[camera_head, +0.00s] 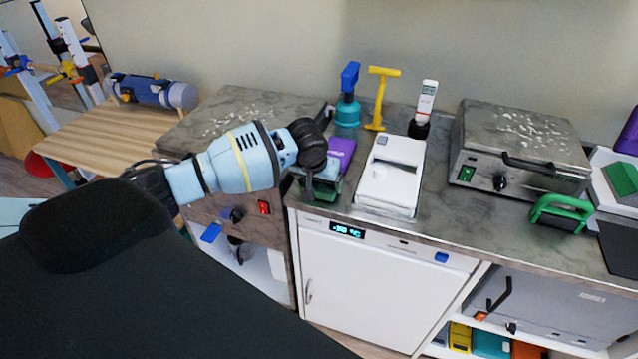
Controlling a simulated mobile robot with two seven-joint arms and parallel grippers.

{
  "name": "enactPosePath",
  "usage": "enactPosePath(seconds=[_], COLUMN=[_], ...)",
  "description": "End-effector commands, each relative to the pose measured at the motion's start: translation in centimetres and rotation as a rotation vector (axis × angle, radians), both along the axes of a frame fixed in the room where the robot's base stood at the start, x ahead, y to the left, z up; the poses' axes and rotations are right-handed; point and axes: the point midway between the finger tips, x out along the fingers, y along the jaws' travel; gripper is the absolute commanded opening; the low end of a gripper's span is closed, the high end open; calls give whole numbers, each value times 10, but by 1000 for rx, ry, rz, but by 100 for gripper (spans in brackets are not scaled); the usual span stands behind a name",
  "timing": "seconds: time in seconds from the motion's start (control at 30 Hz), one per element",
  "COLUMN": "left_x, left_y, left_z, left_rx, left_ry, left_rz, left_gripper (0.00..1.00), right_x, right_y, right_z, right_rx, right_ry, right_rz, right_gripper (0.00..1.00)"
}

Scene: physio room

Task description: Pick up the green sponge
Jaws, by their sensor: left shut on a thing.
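The green sponge (324,197) is a small dark-green block at the front edge of the counter, left of a white box-shaped device. My left gripper (321,180) reaches in from the left, points down over it and is shut on it. The gripper's fingers cover much of the sponge, and I cannot tell whether it is clear of the counter top. My right gripper is not in view.
A purple item (341,152) is close behind the gripper. The white device (391,178) stands just right. Behind are a blue-teal bottle (348,108) and a yellow T-shaped tool (380,97). A metal hotplate box (518,150) and green-handled item (561,211) stand further right.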

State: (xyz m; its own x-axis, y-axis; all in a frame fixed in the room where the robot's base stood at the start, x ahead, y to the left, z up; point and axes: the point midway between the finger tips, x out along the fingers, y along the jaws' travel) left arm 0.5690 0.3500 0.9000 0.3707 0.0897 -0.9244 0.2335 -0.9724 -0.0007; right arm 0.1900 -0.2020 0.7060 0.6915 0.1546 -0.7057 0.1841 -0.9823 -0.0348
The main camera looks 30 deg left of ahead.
Motion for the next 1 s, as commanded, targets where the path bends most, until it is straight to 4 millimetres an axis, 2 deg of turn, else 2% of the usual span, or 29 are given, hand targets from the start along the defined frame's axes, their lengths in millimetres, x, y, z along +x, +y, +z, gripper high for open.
enactPosePath(seconds=[0.23,0.37,0.7,0.8,1.0], left_x=[1,-23,-100,-117,-137], left_y=[0,13,49,58,67], left_z=[32,33,40,41,43], left_rx=[-2,2,4,4,2], left_ry=[-6,-2,0,0,-2], left_rz=[0,1,-2,1,1], left_gripper=[64,64,64,64,64], right_x=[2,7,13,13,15], right_y=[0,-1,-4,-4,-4], right_z=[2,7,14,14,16], right_rx=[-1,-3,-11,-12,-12], right_ry=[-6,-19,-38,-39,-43], right_rz=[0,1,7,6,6], right_gripper=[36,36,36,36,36])
